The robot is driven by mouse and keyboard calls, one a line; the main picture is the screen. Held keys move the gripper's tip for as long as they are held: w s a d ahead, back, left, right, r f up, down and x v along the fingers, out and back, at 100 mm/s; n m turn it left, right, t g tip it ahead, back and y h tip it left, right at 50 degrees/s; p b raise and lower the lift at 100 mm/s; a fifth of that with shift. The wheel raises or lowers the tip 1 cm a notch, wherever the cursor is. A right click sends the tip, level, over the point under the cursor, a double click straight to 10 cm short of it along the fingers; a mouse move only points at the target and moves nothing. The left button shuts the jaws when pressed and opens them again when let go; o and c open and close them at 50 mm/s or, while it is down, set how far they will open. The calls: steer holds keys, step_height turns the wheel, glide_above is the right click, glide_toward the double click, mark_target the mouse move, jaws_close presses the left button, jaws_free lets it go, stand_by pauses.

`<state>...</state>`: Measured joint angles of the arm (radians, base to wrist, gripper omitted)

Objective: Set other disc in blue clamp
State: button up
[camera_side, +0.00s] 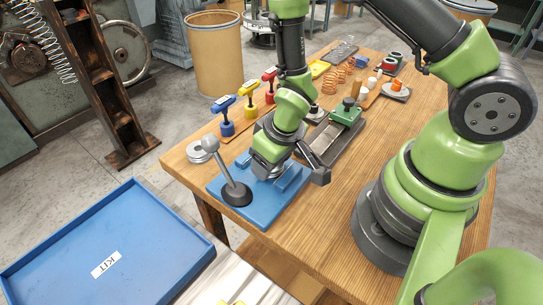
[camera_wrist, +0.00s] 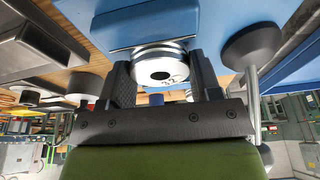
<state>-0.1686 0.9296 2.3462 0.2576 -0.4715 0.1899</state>
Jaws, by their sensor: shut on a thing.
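The base also fills the top of the wrist view (camera_wrist: 215,18). My gripper (camera_wrist: 162,80) is shut on a silver disc (camera_wrist: 145,73) with a dark centre hole and a dark marking on its face. In the side view my gripper (camera_side: 268,165) is low over the clamp, and it mostly hides the disc. I cannot tell whether the disc touches the clamp.
Blue (camera_side: 225,112), yellow (camera_side: 249,97) and red (camera_side: 269,82) T-handled tools stand along the left table edge. A dark fixture with a green block (camera_side: 346,112) is behind the clamp. Copper springs (camera_side: 329,82) lie farther back. A blue KIT tray (camera_side: 150,225) is at front left.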

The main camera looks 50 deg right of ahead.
stand_by(0.4)
steer(key=o, duration=1.5)
steer(key=shift+f, duration=0.1)
steer(key=shift+c, duration=0.2)
steer(key=shift+r, duration=2.55)
